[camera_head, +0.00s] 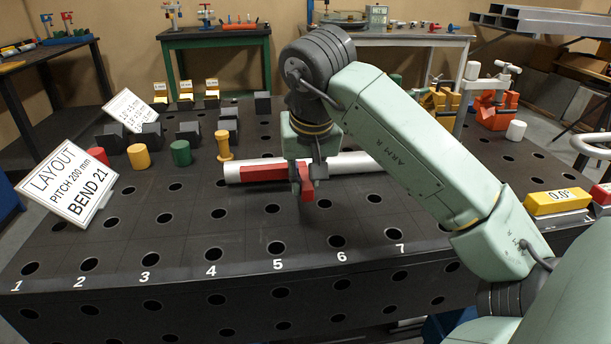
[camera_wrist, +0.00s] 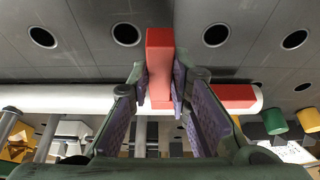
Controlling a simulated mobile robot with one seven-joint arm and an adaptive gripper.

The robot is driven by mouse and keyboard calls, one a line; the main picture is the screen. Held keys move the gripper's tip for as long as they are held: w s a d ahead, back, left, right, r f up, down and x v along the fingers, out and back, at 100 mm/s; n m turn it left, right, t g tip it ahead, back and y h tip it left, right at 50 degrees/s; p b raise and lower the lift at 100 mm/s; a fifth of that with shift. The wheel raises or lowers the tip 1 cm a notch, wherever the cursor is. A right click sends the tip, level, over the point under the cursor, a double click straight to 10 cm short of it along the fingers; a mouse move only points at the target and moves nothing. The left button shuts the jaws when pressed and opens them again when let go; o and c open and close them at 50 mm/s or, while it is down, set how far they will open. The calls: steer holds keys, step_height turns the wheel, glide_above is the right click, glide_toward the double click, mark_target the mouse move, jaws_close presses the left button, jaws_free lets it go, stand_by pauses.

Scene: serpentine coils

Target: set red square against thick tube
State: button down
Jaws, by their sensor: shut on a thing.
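The red square (camera_head: 264,173) is an L-shaped piece; one leg runs along the near side of the thick white tube (camera_head: 355,163) and the other points toward the table's front edge. My gripper (camera_head: 304,170) points down and is shut on the red square near its corner. In the wrist view the held red leg (camera_wrist: 160,60) sits between the finger pads, and the other leg (camera_wrist: 228,96) overlaps the tube (camera_wrist: 60,98) lengthwise near one end. I cannot tell whether that leg touches the tube; my fingers hide the corner.
The dark table (camera_head: 170,230) has rows of holes, with free room in front. Yellow (camera_head: 139,156), green (camera_head: 181,153) and red (camera_head: 110,157) cylinders and a yellow spool (camera_head: 223,146) stand at left. Dark blocks are behind them. An orange clamp (camera_head: 496,110) stands at back right.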

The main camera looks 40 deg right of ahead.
steer(key=shift+f, duration=0.1)
steer(key=shift+f+b, duration=0.9)
steer(key=shift+f, duration=0.15)
steer(key=shift+f+b, duration=0.3)
steer(key=shift+b, duration=0.15)
steer(key=shift+w+d, duration=0.2)
steer(key=shift+w, duration=0.1)
stand_by(0.9)
steer(key=c, duration=1.4)
jaws_free()
